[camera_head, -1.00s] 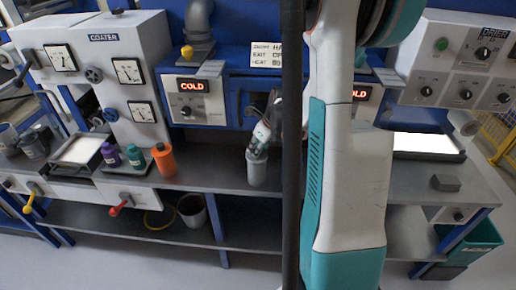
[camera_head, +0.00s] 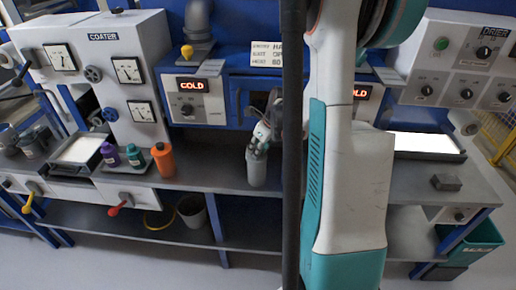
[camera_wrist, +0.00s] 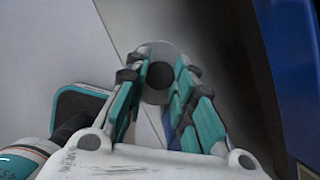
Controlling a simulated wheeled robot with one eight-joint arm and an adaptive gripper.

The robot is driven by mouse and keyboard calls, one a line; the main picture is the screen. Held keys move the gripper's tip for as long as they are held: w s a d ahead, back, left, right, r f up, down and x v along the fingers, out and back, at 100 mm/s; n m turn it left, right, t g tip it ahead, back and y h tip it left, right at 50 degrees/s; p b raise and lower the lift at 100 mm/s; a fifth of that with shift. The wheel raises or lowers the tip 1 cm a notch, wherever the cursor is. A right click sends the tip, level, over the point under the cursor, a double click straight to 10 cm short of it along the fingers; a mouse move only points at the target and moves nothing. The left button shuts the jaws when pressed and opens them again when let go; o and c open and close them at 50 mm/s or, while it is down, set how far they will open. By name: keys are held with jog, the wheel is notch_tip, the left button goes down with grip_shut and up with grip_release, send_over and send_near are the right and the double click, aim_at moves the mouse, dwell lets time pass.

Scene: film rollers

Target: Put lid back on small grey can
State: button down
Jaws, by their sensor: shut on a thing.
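The small grey can (camera_head: 256,170) stands upright on the dark grey counter, left of my arm in the head view. My gripper (camera_head: 258,147) is at the can's top, with its fingers pointing down. In the wrist view my gripper (camera_wrist: 158,90) has its fingers close around a dark round piece, which appears to be the lid (camera_wrist: 157,82). A grey round rim (camera_wrist: 159,50) shows just beyond the fingertips. The fingers cover the contact between lid and can, so I cannot tell whether the lid is seated.
A purple bottle (camera_head: 108,153), a teal bottle (camera_head: 134,155) and an orange bottle (camera_head: 163,161) stand to the left. A dark block (camera_head: 446,182) lies on the right counter (camera_head: 410,182). The counter between the orange bottle and the can is clear.

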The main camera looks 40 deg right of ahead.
dwell(0.9)
jog(key=c, duration=1.3)
grip_release()
jog(key=o, duration=0.5)
jog(key=shift+r, duration=0.15)
jog(key=shift+r+p, duration=2.15)
jog(key=shift+r, duration=1.25)
